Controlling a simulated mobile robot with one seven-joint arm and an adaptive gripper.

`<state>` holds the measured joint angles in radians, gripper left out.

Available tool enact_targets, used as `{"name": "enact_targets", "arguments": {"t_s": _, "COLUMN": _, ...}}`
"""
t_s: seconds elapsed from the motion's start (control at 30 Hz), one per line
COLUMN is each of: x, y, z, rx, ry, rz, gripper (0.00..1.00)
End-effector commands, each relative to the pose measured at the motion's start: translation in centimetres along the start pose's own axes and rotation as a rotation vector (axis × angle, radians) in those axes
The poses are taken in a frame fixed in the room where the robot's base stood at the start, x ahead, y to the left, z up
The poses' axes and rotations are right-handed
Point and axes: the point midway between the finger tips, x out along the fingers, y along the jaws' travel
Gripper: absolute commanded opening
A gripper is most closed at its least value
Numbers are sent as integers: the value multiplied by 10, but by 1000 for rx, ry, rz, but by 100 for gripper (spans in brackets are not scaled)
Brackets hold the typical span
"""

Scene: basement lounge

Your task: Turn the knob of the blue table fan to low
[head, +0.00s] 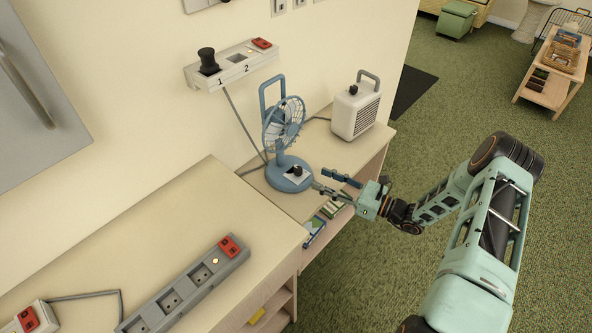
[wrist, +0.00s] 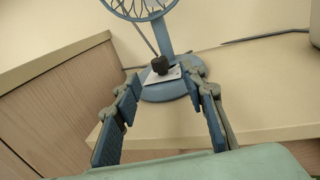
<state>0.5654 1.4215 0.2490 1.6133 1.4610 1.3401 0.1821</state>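The blue table fan (head: 284,130) stands upright on the lower cabinet top, with its round base (head: 289,180) near the front edge. A black knob (head: 296,170) sits on a pale plate on that base. The knob (wrist: 160,65) also shows in the wrist view, ahead of my gripper and between the lines of its fingers. My gripper (head: 325,182) is open and empty, just right of the base in the head view. Its fingers (wrist: 164,88) are spread wide in the wrist view, apart from the knob. The plate's markings are too small to read.
A white heater (head: 355,108) with its own knob stands right of the fan. A wall socket box (head: 232,65) marked 1 and 2 holds a black plug. A taller cabinet (head: 150,240) carries a power strip (head: 185,290). Open carpet lies right.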

Motion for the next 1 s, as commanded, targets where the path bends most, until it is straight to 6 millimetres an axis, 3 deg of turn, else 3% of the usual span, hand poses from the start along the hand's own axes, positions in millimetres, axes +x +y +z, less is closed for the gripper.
{"name": "enact_targets", "arguments": {"t_s": 0.3, "x": 62, "y": 3, "z": 0, "rx": -2, "ry": 2, "rz": 7, "gripper": 38}}
{"name": "enact_targets", "arguments": {"t_s": 0.5, "x": 86, "y": 2, "z": 0, "rx": -2, "ry": 4, "rz": 6, "gripper": 38}}
{"name": "enact_targets", "arguments": {"t_s": 0.9, "x": 94, "y": 2, "z": -1, "rx": -2, "ry": 4, "rz": 4, "gripper": 38}}
{"name": "enact_targets", "arguments": {"t_s": 1.0, "x": 94, "y": 2, "z": -1, "rx": -2, "ry": 4, "rz": 5, "gripper": 27}}
